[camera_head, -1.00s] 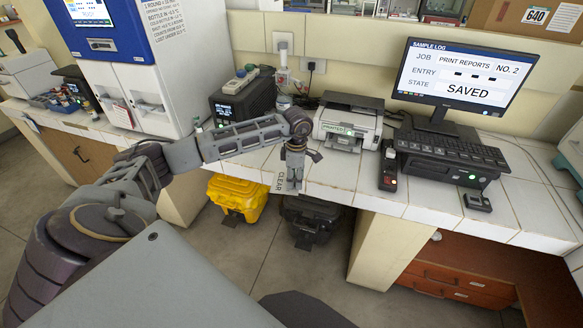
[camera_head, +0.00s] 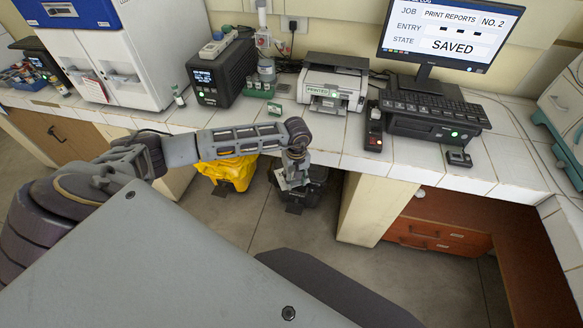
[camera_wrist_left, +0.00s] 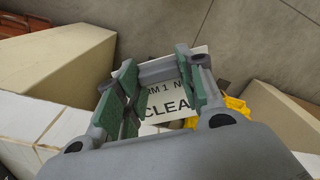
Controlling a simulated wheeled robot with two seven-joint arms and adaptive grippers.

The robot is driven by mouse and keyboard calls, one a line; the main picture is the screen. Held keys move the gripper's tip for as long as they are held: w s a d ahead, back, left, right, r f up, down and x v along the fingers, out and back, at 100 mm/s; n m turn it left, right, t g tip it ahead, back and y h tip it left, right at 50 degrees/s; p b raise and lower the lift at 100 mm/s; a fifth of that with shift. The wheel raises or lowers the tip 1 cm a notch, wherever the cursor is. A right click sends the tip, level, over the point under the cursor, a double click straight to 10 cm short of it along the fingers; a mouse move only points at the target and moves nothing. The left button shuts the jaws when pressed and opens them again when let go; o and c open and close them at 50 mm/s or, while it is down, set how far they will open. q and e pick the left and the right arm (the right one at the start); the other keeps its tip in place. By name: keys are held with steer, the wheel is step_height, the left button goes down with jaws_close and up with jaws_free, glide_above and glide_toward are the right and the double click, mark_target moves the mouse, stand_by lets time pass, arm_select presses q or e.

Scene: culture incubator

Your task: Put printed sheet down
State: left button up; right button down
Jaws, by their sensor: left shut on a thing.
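My left gripper (camera_head: 294,172) is shut on the printed sheet (camera_wrist_left: 163,104), a small white page. In the left wrist view the sheet shows between the green-padded fingers, with the partly hidden lettering "CLEA" readable. In the head view the gripper points down just in front of the counter's front edge, over the black bin (camera_head: 314,190). Only a small pale bit of the sheet shows there. From these views I cannot tell the height above the bin. My right gripper is not in view.
A yellow bin (camera_head: 232,172) stands beside the black one under the white-tiled counter (camera_head: 380,160). On the counter are a printer (camera_head: 333,82), a black device (camera_head: 218,75), a keyboard (camera_head: 432,110) and a monitor (camera_head: 448,35). Bare tiles lie in front of the printer.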

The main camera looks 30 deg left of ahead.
arm_select(q)
steer(key=s+d+f+m, duration=0.5)
steer(key=d+f+m, duration=0.2)
steer(key=m, duration=0.3)
steer(key=shift+f, duration=0.15)
steer(key=shift+a, duration=0.1)
